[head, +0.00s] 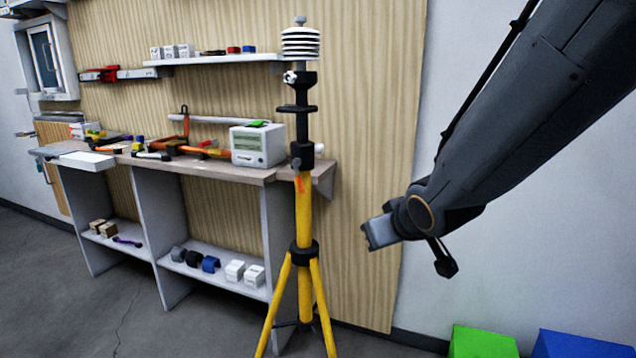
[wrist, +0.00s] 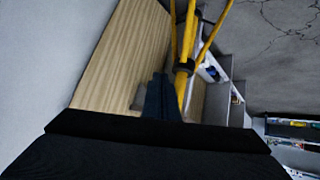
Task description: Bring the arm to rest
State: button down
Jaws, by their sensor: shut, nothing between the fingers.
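My arm (head: 530,110) reaches in from the top right of the head view and slopes down to the left. Its end hangs in free air to the right of the yellow tripod, in front of the white wall. My gripper (wrist: 160,84) shows in the wrist view as dark fingers close together, shut and empty. In the head view the fingers are hard to make out near the arm's lower end. The yellow tripod (head: 304,215) stands upright with a stack of white discs (head: 300,42) on top. It also shows beyond my fingers in the wrist view (wrist: 187,45).
A workbench (head: 215,168) with several tools and a white box-shaped device (head: 258,145) stands left of the tripod. A shelf (head: 215,60) hangs above it. A green box (head: 483,342) and a blue box (head: 580,345) sit at the lower right. The air around my arm's end looks clear.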

jog(key=s+f+m+g+h, duration=0.15)
jog(key=s+g, duration=0.35)
jog(key=s, duration=0.6)
jog(key=s+f+m+g, duration=0.15)
jog(key=s+g, duration=0.25)
jog(key=s, duration=0.7)
jog(key=d+r+m+p, duration=0.1)
jog(key=d+r+p, duration=0.5)
jog(key=p, duration=0.8)
jog(key=n+t+y+p, duration=0.35)
jog(key=t+p, duration=0.85)
jog(key=t, duration=0.4)
send_near(301, 185)
jog(key=shift+n+h, duration=0.3)
jog(key=shift+n, duration=0.15)
jog(key=p+x, duration=0.2)
jog(key=x, duration=0.1)
jog(key=p+x, duration=0.2)
jog(key=x, duration=0.1)
jog(key=shift+w+a, duration=0.2)
jog(key=shift+a, duration=0.05)
